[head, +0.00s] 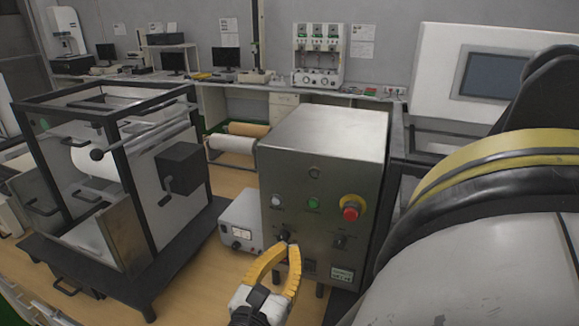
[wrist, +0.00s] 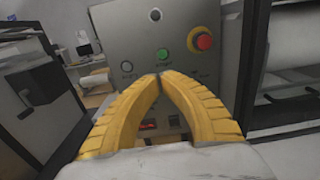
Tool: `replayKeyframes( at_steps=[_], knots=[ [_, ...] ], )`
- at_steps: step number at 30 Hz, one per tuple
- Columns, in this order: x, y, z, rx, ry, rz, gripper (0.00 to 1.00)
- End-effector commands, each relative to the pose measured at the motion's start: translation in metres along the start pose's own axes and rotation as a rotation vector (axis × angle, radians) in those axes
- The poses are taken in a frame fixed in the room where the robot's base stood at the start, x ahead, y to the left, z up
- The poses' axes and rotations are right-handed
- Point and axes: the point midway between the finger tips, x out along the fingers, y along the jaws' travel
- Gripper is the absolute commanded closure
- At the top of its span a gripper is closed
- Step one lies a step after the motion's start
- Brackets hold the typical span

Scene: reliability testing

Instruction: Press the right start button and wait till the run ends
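A steel control box (head: 325,150) stands on the bench. Its front has a lit green button (head: 313,203), a white button (head: 277,201) to its left, and a red mushroom button (head: 351,210) on a yellow ring to its right. In the wrist view the green button (wrist: 162,54) is just above my fingertips, with the white button (wrist: 127,67) at left and the red button (wrist: 203,41) at right. My gripper (head: 288,244) has yellow fingers whose tips meet, holding nothing. The tips are in front of the panel, below the green button; whether they touch it I cannot tell.
A small white meter unit (head: 242,222) stands left of the box. A black-framed machine (head: 110,170) with a roll inside stands further left. A dark frame stands close on the box's right. A workbench with instruments (head: 318,60) runs along the back wall.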

Motion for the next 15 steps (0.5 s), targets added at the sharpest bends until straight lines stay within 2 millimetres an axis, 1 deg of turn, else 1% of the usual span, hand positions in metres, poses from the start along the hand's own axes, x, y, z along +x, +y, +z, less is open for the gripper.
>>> replayKeyframes(
  at_steps=[10,13,15],
  knots=[
    [0.003,0.0,0.0,0.003,0.001,0.0,1.0],
    [0.011,0.0,-0.001,0.003,0.002,-0.002,1.0],
    [0.021,-0.001,-0.001,0.003,0.002,-0.003,1.0]
  ],
)
